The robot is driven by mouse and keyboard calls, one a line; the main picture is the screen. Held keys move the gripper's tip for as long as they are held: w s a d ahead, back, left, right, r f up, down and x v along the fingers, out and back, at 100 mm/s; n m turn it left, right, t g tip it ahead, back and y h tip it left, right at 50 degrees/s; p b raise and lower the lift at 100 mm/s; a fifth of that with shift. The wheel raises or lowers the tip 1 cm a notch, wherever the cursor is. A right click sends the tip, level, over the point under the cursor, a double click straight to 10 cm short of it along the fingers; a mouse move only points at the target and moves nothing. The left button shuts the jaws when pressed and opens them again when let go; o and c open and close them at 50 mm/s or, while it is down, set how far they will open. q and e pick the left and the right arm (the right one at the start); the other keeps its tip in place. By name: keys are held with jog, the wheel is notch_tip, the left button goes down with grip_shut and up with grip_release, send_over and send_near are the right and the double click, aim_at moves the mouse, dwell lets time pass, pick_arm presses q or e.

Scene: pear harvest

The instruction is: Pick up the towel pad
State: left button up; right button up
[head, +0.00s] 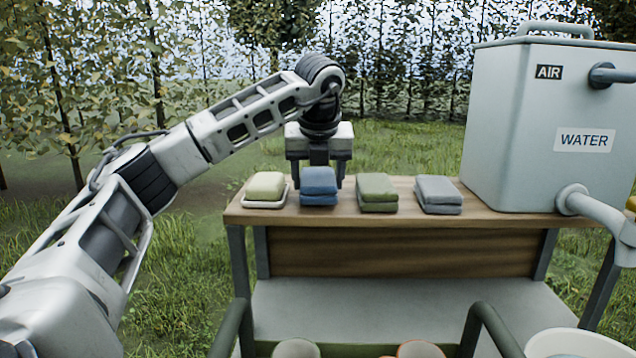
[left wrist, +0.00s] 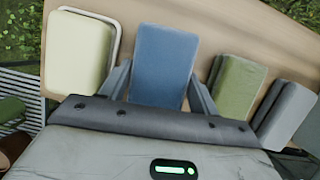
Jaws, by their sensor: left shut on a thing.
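Folded pads stand in a row on the wooden table. The blue pad (head: 319,187) is second from the left and also shows in the left wrist view (left wrist: 163,62). My left gripper (head: 318,178) points down over it, with a finger on each side, and is shut on it. The blue pad appears to be still at table level. A cream pad (head: 266,186) lies on a white dish to its left. A green pad (head: 377,191) and a grey pad (head: 438,193) lie to its right. My right gripper is not in view.
The wooden table (head: 400,228) has a bare strip in front of the pads. A large grey water tank (head: 545,125) with pipes stands at its right end. A white round container (head: 575,345) shows at the lower right. Grass and trees lie behind.

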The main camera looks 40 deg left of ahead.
aim_at(323, 176)
pick_arm(q)
jog(key=v, duration=0.3)
jog(key=d+v, duration=0.1)
jog(key=v, duration=0.2)
jog(key=shift+w, duration=0.1)
jog(key=d+r, duration=0.1)
jog(key=s+d+r+p, duration=0.1)
jog(key=r, duration=0.1)
jog(key=shift+s+d+r, duration=0.15)
jog(key=shift+s+r, duration=0.1)
jog(key=shift+r, duration=0.05)
jog(key=s+d+r+p, duration=0.1)
jog(key=s+d+r, duration=0.2)
jog(key=d, duration=0.4)
jog(key=shift+s, duration=0.75)
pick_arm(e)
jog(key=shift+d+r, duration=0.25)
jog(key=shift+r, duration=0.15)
